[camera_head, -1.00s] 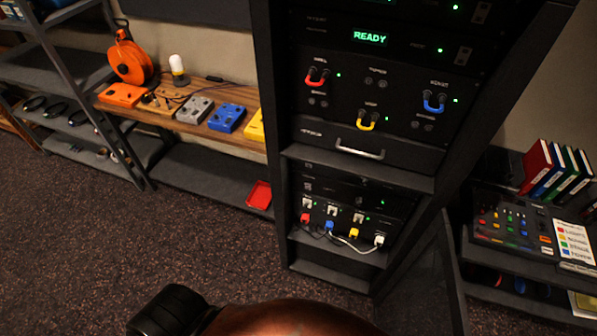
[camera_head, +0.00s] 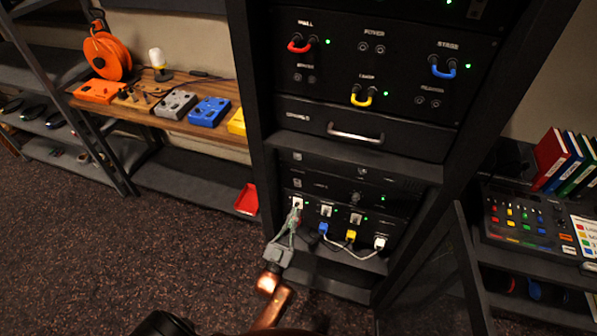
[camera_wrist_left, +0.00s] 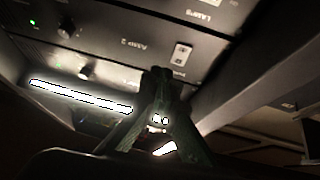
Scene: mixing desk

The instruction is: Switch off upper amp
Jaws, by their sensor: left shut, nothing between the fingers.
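Two dark amp units sit one above the other in the lower rack bay. The upper amp (camera_head: 335,166) has a small switch (camera_head: 297,157) at its left end. The lower one has a similar switch (camera_head: 297,183), a knob and a green light. My left gripper (camera_head: 296,207) is shut and empty, pointing up at the left end of the row below the amps. In the left wrist view, the closed fingertips (camera_wrist_left: 160,76) show in front of a panel marked AMP 2, beside its pale rocker switch (camera_wrist_left: 183,54). Contact cannot be told. My right gripper is not in view.
Below the amps, blue (camera_head: 323,228), yellow (camera_head: 351,236) and white (camera_head: 380,243) plugs stick out, with a white cable. A drawer handle (camera_head: 355,133) projects above the bay. An open rack door (camera_head: 475,270) stands at the right.

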